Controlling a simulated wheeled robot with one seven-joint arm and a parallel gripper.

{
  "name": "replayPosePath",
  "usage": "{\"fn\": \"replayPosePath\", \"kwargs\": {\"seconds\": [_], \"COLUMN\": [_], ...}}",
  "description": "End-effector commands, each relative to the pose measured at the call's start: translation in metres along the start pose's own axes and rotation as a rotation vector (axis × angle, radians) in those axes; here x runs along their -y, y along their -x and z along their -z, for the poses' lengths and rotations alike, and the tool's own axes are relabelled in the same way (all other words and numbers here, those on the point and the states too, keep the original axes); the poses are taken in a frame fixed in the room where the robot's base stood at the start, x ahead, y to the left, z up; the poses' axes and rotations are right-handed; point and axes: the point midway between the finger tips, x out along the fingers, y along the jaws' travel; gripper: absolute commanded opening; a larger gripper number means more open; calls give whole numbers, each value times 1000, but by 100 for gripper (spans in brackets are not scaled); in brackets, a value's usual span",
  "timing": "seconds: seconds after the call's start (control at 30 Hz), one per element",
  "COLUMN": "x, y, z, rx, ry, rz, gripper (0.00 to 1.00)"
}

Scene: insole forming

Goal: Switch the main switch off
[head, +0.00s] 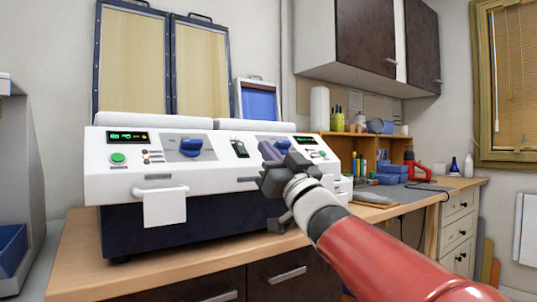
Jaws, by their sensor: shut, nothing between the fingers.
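The white forming machine (120,185) stands on the wooden bench. A dark switch (240,148) sits in the middle of its sloping front panel; its on or off position is too small to tell. My gripper (267,150) is in front of the panel, just right of the switch in the picture. Its fingers are shut and empty, and point toward the panel. Whether they touch it I cannot tell. My gripper hides part of the right half of the panel.
A white handle plate (165,206) juts out at the front left. Tools and blue boxes (392,170) stand on the bench at right. Cabinets (365,38) hang above.

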Motion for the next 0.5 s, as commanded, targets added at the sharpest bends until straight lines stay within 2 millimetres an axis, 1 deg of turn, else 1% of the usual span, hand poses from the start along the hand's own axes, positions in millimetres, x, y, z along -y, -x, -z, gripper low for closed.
{"fn": "replayPosePath", "kwargs": {"seconds": [0.03,0.2,0.3,0.4,0.5], "x": [0,0,0,0,0], "y": [-14,-52,-72,-72,-75], "z": [2,2,2,-19,-30], "rx": [0,0,0,3,2], "ry": [-2,-3,-2,-4,-2], "rz": [1,1,1,0,-1], "gripper": [0,0,0,0,0]}}
